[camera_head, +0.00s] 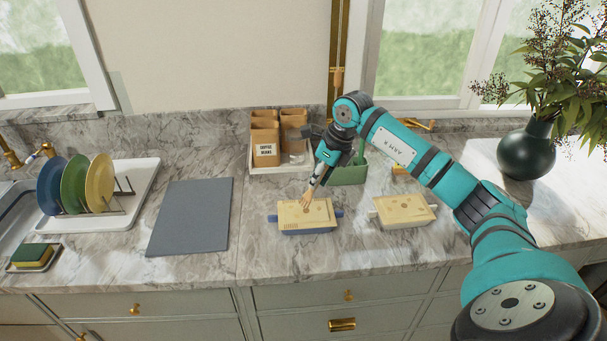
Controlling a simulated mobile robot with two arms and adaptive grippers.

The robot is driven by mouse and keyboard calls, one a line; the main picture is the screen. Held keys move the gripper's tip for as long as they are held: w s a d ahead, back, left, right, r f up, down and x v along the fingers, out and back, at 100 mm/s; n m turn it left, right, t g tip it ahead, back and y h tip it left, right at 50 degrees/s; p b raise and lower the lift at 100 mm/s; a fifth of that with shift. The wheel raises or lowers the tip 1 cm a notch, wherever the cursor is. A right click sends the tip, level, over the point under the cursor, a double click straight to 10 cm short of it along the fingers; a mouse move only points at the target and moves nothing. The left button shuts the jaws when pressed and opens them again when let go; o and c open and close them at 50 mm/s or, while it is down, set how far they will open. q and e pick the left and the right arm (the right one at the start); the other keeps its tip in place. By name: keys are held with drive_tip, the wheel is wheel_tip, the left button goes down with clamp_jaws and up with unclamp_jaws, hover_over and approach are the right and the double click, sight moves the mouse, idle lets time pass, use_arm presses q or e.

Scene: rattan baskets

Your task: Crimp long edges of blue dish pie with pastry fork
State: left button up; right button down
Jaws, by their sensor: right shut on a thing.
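The blue dish pie (290,219) sits on the marble counter in front of the window wall, its long sides running left to right. Its pale crust has small decorations in the middle, and a row of marks shows along the left part of its front edge. My right gripper (322,178) is shut on the pastry fork (309,193), pointing it down and to the left over the back middle of the pie. I cannot tell whether the fork tip touches the crust. My left gripper is not in view.
A second pie in a white dish (402,223) stands close on the right. Behind are a tray (280,170) with coffee bags and a green container (346,176). A grey board (190,217) and plate rack (120,205) lie left. A dark vase (527,155) stands right.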

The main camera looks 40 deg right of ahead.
drive_tip(key=shift+s+d+r, duration=0.1)
drive_tip(key=shift+s+d, duration=0.3)
drive_tip(key=shift+d, duration=0.1)
use_arm(q)
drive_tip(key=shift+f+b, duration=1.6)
drive_tip(key=shift+b, duration=0.3)
use_arm(e)
wheel_tip(320, 180, down, 6)
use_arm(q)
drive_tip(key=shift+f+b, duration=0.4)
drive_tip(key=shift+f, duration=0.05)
use_arm(e)
drive_tip(key=shift+f, duration=0.55)
use_arm(q)
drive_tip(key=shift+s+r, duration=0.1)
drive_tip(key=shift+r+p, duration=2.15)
drive_tip(key=shift+p, duration=0.05)
use_arm(e)
drive_tip(key=shift+r, duration=3.55)
